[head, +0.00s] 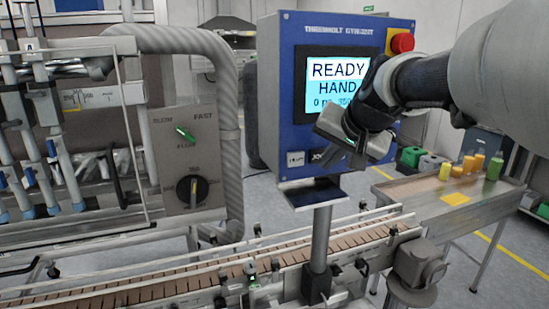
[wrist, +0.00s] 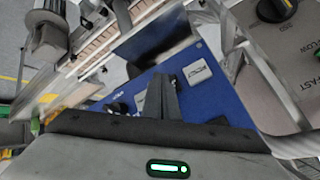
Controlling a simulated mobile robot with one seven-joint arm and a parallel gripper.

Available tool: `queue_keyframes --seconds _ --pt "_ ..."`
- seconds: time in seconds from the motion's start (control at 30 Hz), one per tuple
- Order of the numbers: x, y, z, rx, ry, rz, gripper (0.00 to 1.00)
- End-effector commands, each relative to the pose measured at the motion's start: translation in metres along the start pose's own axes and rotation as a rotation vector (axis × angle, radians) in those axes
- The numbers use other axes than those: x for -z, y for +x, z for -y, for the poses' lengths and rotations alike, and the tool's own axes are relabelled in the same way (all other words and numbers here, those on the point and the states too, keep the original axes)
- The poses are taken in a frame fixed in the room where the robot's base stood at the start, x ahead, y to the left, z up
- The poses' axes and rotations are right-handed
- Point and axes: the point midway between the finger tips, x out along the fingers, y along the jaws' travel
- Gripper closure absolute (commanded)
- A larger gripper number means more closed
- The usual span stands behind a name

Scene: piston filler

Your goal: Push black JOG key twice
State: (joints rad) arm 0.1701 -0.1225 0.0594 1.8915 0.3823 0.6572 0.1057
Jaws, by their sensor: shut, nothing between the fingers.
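The blue control panel (head: 290,100) stands upright on a post, its screen reading READY HAND. Along its lower edge, a dark key (head: 317,157) with lettering starting "JO" is partly covered by my gripper (head: 345,142). It sits just right of a white key (head: 295,159). In the wrist view the panel is blue and turned around, and my gripper (wrist: 168,85) is shut and empty, its fingers pointing at the key row beside the white key (wrist: 200,73). The fingers hide the dark key there. I cannot tell whether the fingertips touch it.
A red emergency button (head: 402,43) is at the panel's upper right corner. A small shelf (head: 312,192) juts out below the keys. A conveyor (head: 190,280) runs beneath. A grey box with a rotary knob (head: 188,188) stands left. A side table (head: 425,200) is at right.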

Motion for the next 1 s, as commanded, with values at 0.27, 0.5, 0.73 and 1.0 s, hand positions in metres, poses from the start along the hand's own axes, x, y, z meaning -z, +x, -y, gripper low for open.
queue_keyframes --seconds 0.27,0.5,0.73,1.0 --pt "-0.002 -0.002 -0.002 -0.001 0.000 0.000 1.00" --pt "-0.014 -0.017 -0.014 0.000 0.000 -0.001 1.00" --pt "-0.024 -0.032 -0.024 0.000 0.001 -0.001 1.00" --pt "-0.025 -0.035 -0.026 -0.001 0.000 0.001 1.00"
